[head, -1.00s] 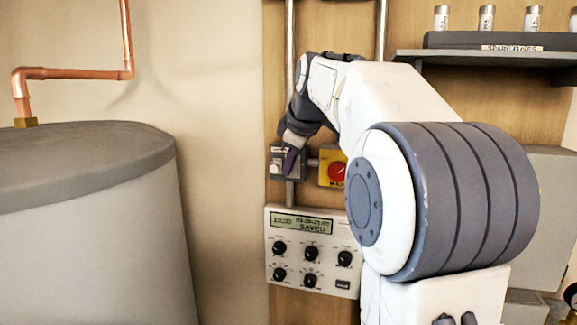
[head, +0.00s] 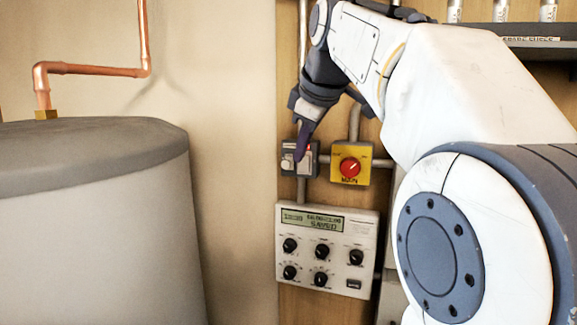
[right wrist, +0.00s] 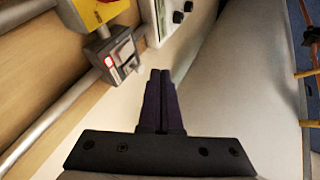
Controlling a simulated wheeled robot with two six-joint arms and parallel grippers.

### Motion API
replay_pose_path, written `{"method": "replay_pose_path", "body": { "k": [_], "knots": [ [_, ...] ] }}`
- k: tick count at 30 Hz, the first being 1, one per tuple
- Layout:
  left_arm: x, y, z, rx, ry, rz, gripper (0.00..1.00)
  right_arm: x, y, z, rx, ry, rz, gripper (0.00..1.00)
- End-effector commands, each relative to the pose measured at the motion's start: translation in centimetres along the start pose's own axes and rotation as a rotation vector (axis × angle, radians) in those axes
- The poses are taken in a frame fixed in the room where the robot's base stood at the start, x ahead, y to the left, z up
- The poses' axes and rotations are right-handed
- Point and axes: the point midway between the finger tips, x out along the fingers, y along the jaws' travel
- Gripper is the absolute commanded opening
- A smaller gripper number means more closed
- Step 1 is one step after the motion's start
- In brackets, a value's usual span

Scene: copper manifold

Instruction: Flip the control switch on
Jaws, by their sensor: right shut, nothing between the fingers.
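The control switch (head: 311,164) is a small grey box with light controls on its front and a small red mark or light, on the conduit left of the yellow box in the head view. It also shows in the right wrist view (right wrist: 121,58), up and left of the fingertips, with a red-lit square. My right gripper (head: 301,158) is shut and empty. Its tips overlap the switch box in the head view, but appear beside it in the wrist view; I cannot tell whether they touch. The tips also show in the wrist view (right wrist: 161,74). My left gripper is out of view.
A yellow box with a red rotary knob (head: 350,167) is right of the switch. A white control panel (head: 327,252) with a display and several black knobs hangs below. A large grey tank (head: 90,220) stands at left. A shelf (head: 540,45) is upper right.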

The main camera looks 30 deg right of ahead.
Motion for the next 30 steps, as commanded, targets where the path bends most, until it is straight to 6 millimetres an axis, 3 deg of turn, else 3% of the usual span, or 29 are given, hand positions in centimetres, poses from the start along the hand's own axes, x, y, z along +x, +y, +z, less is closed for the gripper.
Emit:
{"method": "replay_pose_path", "body": {
  "k": [6,13,25,28,30],
  "knots": [
    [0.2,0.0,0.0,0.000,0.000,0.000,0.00,-2.9,-0.5,0.1,-0.001,0.001,0.001,0.00],
    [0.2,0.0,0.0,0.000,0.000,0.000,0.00,-3.5,-0.6,0.2,0.001,-0.001,-0.001,0.00],
    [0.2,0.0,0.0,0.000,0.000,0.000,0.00,-3.4,-0.6,0.2,0.002,-0.001,-0.004,0.00],
    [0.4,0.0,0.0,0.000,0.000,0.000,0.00,-2.0,-2.1,-0.3,0.006,0.003,-0.037,0.00],
    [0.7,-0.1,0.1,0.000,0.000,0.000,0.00,0.0,-4.4,-1.0,0.013,0.006,-0.087,0.00]
  ]
}}
